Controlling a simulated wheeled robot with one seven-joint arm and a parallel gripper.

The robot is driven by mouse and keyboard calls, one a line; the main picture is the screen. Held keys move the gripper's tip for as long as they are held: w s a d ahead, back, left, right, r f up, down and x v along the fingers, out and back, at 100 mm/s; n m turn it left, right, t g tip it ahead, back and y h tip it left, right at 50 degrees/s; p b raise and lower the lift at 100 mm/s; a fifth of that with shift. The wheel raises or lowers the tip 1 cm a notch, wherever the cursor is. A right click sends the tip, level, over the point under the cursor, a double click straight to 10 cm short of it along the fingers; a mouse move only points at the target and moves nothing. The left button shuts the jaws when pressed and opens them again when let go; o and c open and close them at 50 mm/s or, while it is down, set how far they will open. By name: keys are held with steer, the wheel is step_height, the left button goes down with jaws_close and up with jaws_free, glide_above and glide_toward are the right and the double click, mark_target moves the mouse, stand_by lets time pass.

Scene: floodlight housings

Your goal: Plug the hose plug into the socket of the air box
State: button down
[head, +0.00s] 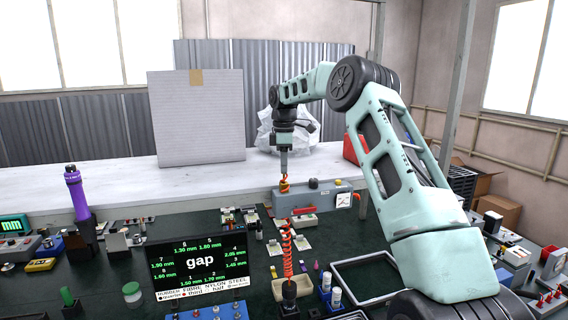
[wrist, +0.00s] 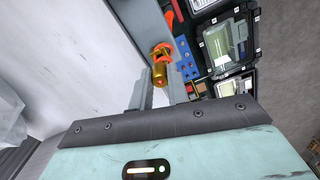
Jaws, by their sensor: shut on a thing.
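My gripper (head: 284,172) points down at the middle of the head view and is shut on the hose plug (head: 284,186), a brass piece with orange-red parts. In the wrist view the hose plug (wrist: 161,72) sits between the two fingertips (wrist: 162,88). The air box (head: 313,200) is a long grey box with a dark knob on top and a white gauge at its right end. The plug overlaps the air box's left end in the head view. I cannot make out the socket, or whether the plug touches it. A red coiled hose (head: 288,255) hangs below the air box.
A dark screen reading "gap" (head: 200,268) stands at front left. A purple-handled tool (head: 77,195) stands farther left. Small parts and trays crowd the dark bench on both sides. A large grey panel (head: 197,115) stands on the white surface behind.

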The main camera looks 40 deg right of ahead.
steer(key=shift+f+b, duration=0.7)
steer(key=shift+f, duration=0.95)
steer(key=c, duration=1.3)
jaws_free()
steer(key=shift+r, duration=0.1)
step_height(320, 180, up, 17)
steer(key=shift+r+p, duration=0.15)
steer(key=shift+p, duration=0.5)
